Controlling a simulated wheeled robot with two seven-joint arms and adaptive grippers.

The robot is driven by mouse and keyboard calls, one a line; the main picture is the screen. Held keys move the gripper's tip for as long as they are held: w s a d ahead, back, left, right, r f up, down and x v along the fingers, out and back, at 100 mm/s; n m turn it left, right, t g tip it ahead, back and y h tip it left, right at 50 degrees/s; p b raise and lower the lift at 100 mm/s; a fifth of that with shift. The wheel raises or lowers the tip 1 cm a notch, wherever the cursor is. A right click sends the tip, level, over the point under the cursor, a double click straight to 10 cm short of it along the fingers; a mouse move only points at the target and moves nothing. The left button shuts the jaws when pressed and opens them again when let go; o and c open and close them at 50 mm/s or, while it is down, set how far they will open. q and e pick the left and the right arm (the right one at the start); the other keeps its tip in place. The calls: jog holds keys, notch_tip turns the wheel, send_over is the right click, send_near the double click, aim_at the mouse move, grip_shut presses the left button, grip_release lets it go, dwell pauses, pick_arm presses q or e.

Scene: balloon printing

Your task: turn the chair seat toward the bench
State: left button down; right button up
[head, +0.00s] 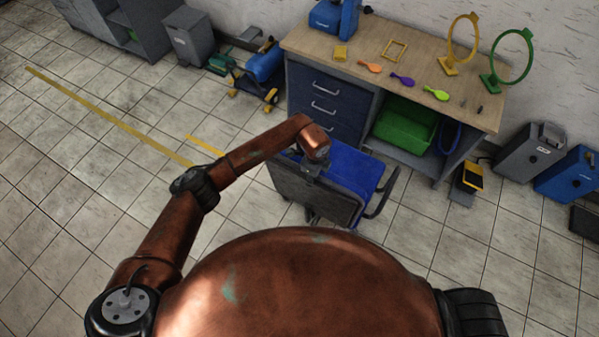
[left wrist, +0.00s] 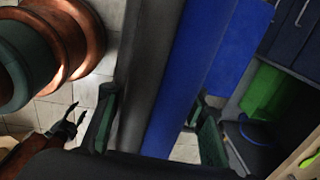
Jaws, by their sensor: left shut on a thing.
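The chair has a dark backrest (head: 306,197) on the side toward me and a blue seat (head: 357,170) on the far side, facing the bench (head: 420,68). My left gripper (head: 313,168) is at the top edge of the backrest. In the left wrist view, its green fingers (left wrist: 158,125) stand on either side of the backrest (left wrist: 147,75), shut on it. The blue seat (left wrist: 225,60) shows beyond. A small dark claw, my right gripper (left wrist: 79,108), shows at the left of that view with its fingers apart, holding nothing visible.
A green bin (head: 406,128) sits on the bench's lower shelf, close behind the chair. A blue compressor (head: 262,68) stands left of the bench. Grey and blue cases (head: 530,150) stand right of it.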

pick_arm(q)
jog(key=shift+s+d, duration=0.15)
jog(key=shift+d, duration=0.1)
pick_arm(e)
jog(key=shift+s+d, duration=0.2)
jog(key=shift+s, duration=0.05)
pick_arm(q)
jog(key=c, duration=1.2)
grip_release()
pick_arm(e)
jog(key=shift+d, duration=0.1)
pick_arm(q)
jog(key=r, duration=0.8)
jog(key=s+r, duration=0.1)
jog(key=r, duration=0.3)
jog(key=shift+a, duration=0.35)
pick_arm(e)
jog(key=shift+w, duration=0.15)
